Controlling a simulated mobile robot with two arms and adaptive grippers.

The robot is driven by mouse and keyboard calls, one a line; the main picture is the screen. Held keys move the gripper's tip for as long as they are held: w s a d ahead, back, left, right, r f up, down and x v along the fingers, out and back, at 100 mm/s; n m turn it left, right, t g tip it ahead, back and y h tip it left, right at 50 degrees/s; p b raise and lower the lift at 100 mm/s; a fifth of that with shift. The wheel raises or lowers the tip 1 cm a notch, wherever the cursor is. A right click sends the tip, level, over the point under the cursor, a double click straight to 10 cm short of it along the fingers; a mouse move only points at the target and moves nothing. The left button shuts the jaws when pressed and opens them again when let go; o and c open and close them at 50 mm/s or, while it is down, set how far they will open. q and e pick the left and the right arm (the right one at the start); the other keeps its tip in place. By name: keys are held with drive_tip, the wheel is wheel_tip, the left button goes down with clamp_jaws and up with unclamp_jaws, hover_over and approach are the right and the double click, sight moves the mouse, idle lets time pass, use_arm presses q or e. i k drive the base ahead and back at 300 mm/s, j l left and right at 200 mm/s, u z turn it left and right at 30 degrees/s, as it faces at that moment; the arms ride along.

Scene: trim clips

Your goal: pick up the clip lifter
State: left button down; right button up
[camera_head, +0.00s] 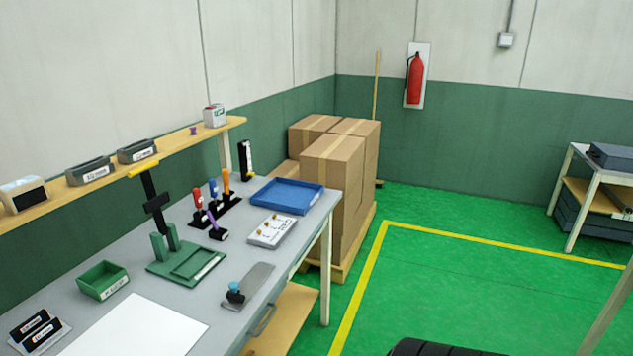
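Several hand tools stand upright on the grey workbench (165,297). A black rack (228,212) holds a red-handled tool (198,199), a blue-handled tool (213,188) and an orange-handled tool (226,182). A purple-handled tool (214,220) leans in a small black holder just in front of the rack. I cannot tell which of these is the clip lifter; their lower ends are hidden or too small to see. Neither of my grippers is in view.
A green press-like stand (185,262), a green bin (102,281), a blue tray (287,196), a white plate with small brass-coloured parts (272,231) and a grey plate with a blue knob (248,286) share the bench. Cartons (333,180) stand behind it.

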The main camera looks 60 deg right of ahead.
sight(224, 171)
drive_tip(key=z, duration=1.4)
drive_tip(key=i+l, duration=0.15)
drive_tip(key=l, duration=0.15)
drive_tip(key=i+l+u, duration=0.1)
drive_tip(key=l, duration=0.2)
